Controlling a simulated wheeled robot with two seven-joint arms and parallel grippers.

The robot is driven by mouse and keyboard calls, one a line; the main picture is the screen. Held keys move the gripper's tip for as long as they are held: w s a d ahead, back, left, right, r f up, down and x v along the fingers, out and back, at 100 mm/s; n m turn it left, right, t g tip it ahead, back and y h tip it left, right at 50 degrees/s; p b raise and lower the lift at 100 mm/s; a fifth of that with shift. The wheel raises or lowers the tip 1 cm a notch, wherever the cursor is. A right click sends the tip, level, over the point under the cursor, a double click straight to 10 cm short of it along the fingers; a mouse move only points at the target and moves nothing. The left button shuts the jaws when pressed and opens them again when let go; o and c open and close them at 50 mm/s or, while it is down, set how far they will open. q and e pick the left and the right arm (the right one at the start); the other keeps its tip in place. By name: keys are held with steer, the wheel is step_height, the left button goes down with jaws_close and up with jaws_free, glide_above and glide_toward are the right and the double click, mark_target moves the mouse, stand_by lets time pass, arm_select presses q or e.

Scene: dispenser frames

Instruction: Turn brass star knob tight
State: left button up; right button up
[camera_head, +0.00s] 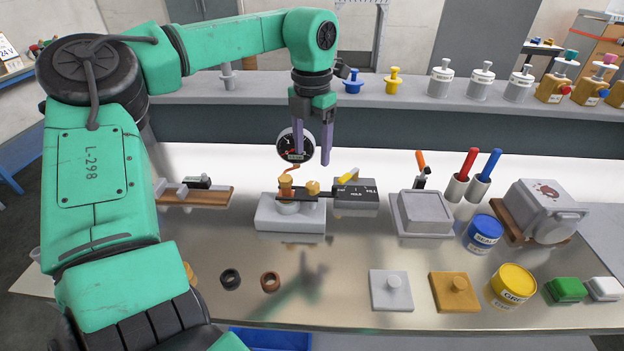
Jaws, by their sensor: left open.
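A pale grey block (290,223) stands on the steel bench and bears a small fitting with two brass-coloured parts. The right one is a rounded brass knob (313,187), likely the star knob; its lobes are too small to make out. The left one is a taller copper-brown part (286,186) with a bent tube above it. A round dial gauge (295,146) stands behind the fitting. My left gripper (311,161) points down above the knob, its two purple-grey fingers apart with nothing between them. The fingertips appear clear of the knob. My right gripper is out of view.
A dark plate marked HOLD and FILL (357,194) with a yellow lever lies right of the knob. A grey lidded box (424,213), blue tub (482,234) and yellow tub (512,287) stand further right. Two rings (270,281) lie in front. The front middle of the bench is clear.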

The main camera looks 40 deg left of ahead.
mark_target(313, 185)
arm_select(q)
step_height(313, 185, down, 9)
steer(key=shift+w+r+p, duration=0.1)
steer(key=shift+p, duration=0.4)
jaws_close()
